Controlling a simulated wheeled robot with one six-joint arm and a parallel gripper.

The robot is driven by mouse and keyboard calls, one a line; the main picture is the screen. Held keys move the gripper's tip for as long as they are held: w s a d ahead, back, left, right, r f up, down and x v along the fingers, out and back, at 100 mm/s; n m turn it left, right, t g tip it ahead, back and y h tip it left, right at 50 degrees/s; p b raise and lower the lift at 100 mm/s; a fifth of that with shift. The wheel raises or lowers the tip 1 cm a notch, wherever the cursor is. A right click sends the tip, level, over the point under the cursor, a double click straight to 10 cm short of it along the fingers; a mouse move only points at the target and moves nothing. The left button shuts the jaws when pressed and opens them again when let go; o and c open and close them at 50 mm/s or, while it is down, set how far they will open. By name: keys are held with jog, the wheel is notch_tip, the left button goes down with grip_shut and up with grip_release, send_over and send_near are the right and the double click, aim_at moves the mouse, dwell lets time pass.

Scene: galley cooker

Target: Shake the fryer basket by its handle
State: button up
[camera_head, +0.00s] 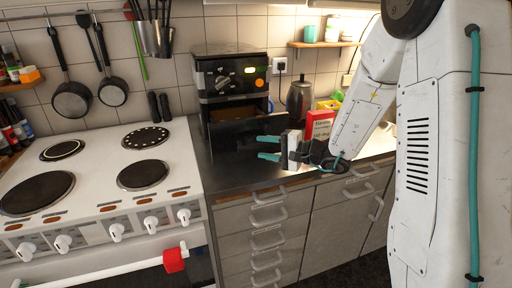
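The fryer (228,72) is a black and silver box with a dial and an orange button, standing on the steel counter against the tiled wall. Below its control panel, the dark basket (236,137) appears pulled forward, with a brownish interior showing above its front. I cannot clearly make out its handle; it may be hidden or blend into the dark front. My gripper (262,148) is at the right front of the basket, with its two teal fingers pointing left and apart. I see nothing between them. I cannot tell whether they touch the basket.
A red box (319,124) and a dark kettle (299,98) stand right of the fryer, close to my arm. The white cooker (108,192) with several hotplates is at left. A utensil holder (157,40) and pans (72,99) hang on the wall. Drawers (262,235) lie below the counter.

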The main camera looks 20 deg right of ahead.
aim_at(262, 146)
jog(key=v, duration=0.3)
jog(key=shift+s+d+r, duration=0.1)
jog(key=shift+s+d, duration=0.15)
jog(key=shift+s, duration=0.05)
jog(key=x, duration=0.7)
jog(key=shift+w+d, duration=0.15)
jog(key=shift+w, duration=0.2)
